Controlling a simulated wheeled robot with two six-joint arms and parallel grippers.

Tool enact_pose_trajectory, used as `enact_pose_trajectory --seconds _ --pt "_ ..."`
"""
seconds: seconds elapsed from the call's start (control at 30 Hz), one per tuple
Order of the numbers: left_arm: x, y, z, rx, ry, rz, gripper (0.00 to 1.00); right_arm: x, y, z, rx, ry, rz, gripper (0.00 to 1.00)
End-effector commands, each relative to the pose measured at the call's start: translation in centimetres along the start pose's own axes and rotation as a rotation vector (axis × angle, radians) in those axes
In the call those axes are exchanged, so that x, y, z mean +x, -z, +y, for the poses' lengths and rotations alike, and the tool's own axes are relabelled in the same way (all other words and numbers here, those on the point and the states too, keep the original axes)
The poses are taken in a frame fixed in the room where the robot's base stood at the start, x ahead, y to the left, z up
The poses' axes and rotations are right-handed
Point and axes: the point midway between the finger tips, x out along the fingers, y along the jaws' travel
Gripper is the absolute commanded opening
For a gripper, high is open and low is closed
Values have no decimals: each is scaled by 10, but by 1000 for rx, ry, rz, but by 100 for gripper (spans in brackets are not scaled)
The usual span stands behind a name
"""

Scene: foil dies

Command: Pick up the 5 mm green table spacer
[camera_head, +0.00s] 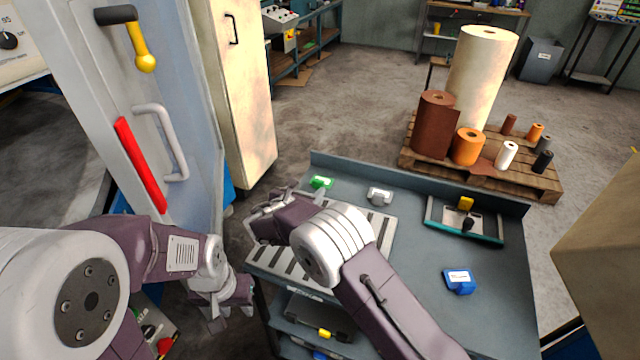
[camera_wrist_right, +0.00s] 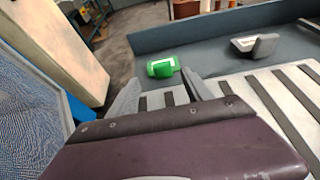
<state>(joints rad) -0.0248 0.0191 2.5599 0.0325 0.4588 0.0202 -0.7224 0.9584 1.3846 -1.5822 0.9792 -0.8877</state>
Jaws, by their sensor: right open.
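The green spacer (camera_head: 320,182) lies near the back left corner of the grey-blue table top (camera_head: 420,235), just behind the slotted light plate. It also shows in the right wrist view (camera_wrist_right: 163,67), beyond and roughly between the fingertips. My right gripper (camera_head: 265,207) is over the left edge of the slotted plate, short of the spacer. In the wrist view its fingers (camera_wrist_right: 160,92) are spread apart with nothing between them. My left gripper (camera_head: 228,306) hangs low at the left side of the table, away from the spacer; its fingers are too unclear to judge.
A grey block (camera_head: 379,196) stands right of the spacer, and a blue block (camera_head: 459,281) lies front right. A teal-edged tray (camera_head: 465,236) sits at the back right. A raised rim (camera_head: 420,183) runs along the back. A cabinet with a handle (camera_head: 165,140) stands left.

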Motion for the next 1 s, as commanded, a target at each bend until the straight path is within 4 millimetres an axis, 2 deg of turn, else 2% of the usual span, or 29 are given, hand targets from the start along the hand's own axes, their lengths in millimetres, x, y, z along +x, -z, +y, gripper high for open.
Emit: enact_pose_trajectory --seconds 0.07,0.33,0.6,0.8,0.83,1.0 --pt "0 0 0 0 0 0 36 4 0 -1 0 0 1 58" --pt "-1 0 0 0 0 0 36 48 -3 -5 1 1 0 58" --pt "-1 0 0 0 0 0 36 52 -3 -5 0 -1 1 58" --pt "-1 0 0 0 0 0 36 52 -3 -5 0 -1 1 3" --pt "-1 0 0 0 0 0 36 52 -3 -5 0 -1 1 0" --pt "-1 0 0 0 0 0 36 52 -3 -5 0 -1 1 0"
